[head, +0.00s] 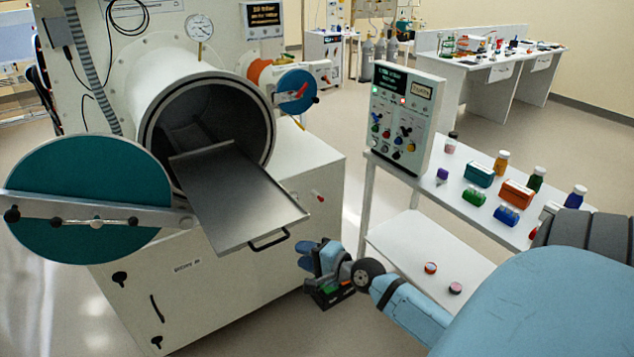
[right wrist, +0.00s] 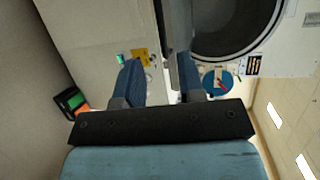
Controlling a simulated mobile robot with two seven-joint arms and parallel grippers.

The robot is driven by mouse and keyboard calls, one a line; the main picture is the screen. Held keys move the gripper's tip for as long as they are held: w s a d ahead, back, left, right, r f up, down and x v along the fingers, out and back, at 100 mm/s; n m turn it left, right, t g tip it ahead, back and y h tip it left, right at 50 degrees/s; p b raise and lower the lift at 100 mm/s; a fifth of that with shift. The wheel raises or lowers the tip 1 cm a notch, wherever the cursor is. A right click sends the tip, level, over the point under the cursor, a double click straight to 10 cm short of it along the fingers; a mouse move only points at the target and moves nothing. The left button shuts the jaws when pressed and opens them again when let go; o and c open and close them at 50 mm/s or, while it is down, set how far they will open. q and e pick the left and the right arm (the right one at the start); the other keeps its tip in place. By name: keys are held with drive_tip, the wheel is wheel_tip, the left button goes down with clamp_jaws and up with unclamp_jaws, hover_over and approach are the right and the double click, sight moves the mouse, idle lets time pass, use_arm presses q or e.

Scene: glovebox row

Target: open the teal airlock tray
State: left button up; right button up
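The airlock tray (head: 235,195) is a flat grey metal tray. It sticks far out of the round chamber mouth (head: 262,130), with a dark bar handle (head: 268,240) on its front edge. The teal round door (head: 85,200) stands swung open at the left. My right gripper (head: 312,252) is just right of the handle and looks apart from it. In the right wrist view its two blue fingers (right wrist: 158,65) are spread, with the tray (right wrist: 171,40) seen nearly edge-on beyond them. I see nothing held. My left gripper is not in view.
A white shelf cart (head: 480,200) with vials, small boxes and a control panel (head: 400,115) stands at the right. A small dark case with green and orange parts (right wrist: 72,103) is below my right gripper. The white airlock cabinet (head: 230,290) fills the space under the tray.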

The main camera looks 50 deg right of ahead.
drive_tip(key=v, duration=0.3)
drive_tip(key=shift+s+r, duration=0.1)
drive_tip(key=shift+s, duration=0.2)
idle(0.3)
drive_tip(key=s+a+f+n+g, duration=0.1)
drive_tip(key=s+a+f+n, duration=0.3)
drive_tip(key=a+f+n, duration=0.1)
drive_tip(key=s+a+f+n+g+p, duration=0.1)
drive_tip(key=s+a+f+n, duration=0.3)
drive_tip(key=a+n, duration=0.4)
drive_tip(key=s+a+f+n+g, duration=0.2)
drive_tip(key=s+a+f+n, duration=0.3)
drive_tip(key=a, duration=0.5)
drive_tip(key=shift+a+f+n+g+y, duration=0.2)
drive_tip(key=shift+f+n+g+y, duration=0.25)
drive_tip(key=shift+n, duration=0.55)
drive_tip(key=shift+f, duration=0.1)
